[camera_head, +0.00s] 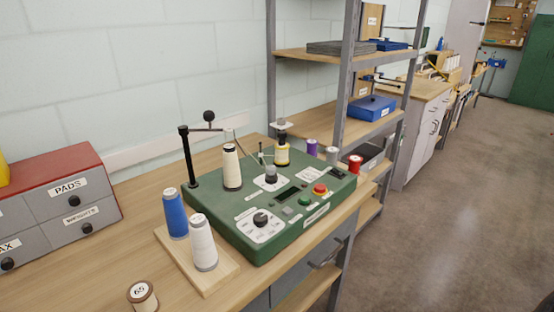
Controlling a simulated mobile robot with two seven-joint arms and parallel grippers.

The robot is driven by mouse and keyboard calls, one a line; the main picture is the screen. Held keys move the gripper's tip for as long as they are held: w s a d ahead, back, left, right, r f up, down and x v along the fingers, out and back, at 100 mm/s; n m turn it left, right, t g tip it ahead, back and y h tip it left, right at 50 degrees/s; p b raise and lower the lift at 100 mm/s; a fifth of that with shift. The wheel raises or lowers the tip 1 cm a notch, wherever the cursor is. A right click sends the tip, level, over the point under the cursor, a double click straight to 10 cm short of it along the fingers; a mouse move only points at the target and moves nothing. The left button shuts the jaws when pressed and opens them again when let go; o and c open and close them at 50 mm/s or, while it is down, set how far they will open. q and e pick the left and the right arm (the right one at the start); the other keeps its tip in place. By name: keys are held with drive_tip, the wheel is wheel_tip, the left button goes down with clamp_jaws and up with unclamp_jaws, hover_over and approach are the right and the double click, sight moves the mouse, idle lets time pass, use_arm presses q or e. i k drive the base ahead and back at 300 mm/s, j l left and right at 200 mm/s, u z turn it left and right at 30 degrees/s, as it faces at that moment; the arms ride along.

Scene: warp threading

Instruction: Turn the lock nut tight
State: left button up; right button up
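A green machine box (219,218) sits on the wooden bench. A cream thread cone (232,167) stands upright on its top, near the left rear. A yellow spool (282,154) with dark and grey parts above it stands at the back of the machine. A grey knob-like part (271,173) sits on a white plate in the middle. Neither gripper is in view.
A blue cone (175,213) and a white cone (202,243) stand on a wooden board before the machine. A brown spool (142,296) is at the front edge. A red-topped drawer box (52,162) stands left. Purple, grey and red spools stand at the right.

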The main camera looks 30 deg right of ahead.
sight(282, 121)
drive_tip(key=i+l+z, duration=0.1)
drive_tip(key=l, duration=0.25)
drive_tip(key=i+l, duration=0.1)
drive_tip(key=l, duration=0.25)
drive_tip(key=l+z, duration=0.15)
drive_tip(key=l, duration=0.2)
drive_tip(key=i+l+z, duration=0.1)
drive_tip(key=i+l, duration=0.1)
drive_tip(key=l, duration=0.1)
